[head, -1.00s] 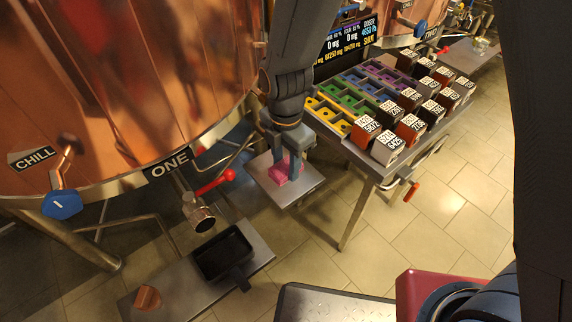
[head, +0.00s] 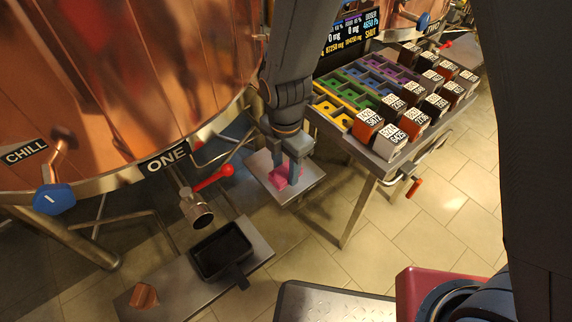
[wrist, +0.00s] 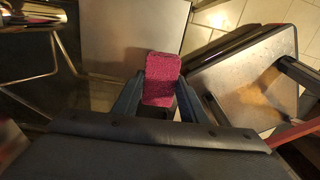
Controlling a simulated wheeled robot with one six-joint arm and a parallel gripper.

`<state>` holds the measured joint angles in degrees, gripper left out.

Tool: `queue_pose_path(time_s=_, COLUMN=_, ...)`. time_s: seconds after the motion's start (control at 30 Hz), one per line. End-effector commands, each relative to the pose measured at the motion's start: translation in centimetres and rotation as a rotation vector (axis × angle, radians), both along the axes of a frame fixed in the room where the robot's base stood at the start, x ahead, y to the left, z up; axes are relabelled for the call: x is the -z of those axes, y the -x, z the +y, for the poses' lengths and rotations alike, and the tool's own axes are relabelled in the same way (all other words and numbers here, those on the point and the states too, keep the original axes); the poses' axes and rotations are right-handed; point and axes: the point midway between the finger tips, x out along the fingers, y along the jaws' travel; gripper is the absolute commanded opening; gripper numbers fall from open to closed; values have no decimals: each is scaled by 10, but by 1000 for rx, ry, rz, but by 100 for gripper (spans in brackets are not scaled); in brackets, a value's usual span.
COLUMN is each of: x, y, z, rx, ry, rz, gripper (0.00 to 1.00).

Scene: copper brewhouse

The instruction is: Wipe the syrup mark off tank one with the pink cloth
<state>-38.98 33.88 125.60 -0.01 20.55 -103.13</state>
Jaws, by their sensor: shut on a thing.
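The pink cloth (head: 281,175) is a small folded block over a small grey plate (head: 309,188) beside tank one. My gripper (head: 287,173) points down and is shut on the cloth. In the wrist view the cloth (wrist: 162,79) sits between the two fingers. I cannot tell whether it still touches the plate. Tank one (head: 120,80) is the large copper vessel at the left, with a black ONE label (head: 167,158) at its lower rim. No syrup mark can be made out on the copper that shows.
A red-handled outlet valve (head: 203,205) sticks out below tank one. A low bench (head: 190,284) under it holds a black tray (head: 222,252) and a copper-coloured piece (head: 144,296). A table with coloured slots and labelled blocks (head: 390,142) stands right of my gripper.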

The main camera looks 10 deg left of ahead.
Motion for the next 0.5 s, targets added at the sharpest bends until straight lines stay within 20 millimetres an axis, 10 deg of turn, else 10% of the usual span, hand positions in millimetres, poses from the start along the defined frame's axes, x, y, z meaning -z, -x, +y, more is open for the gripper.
queue_pose_path(time_s=0.5, x=29, y=0, z=0, rx=0, ry=1, rz=1, gripper=21)
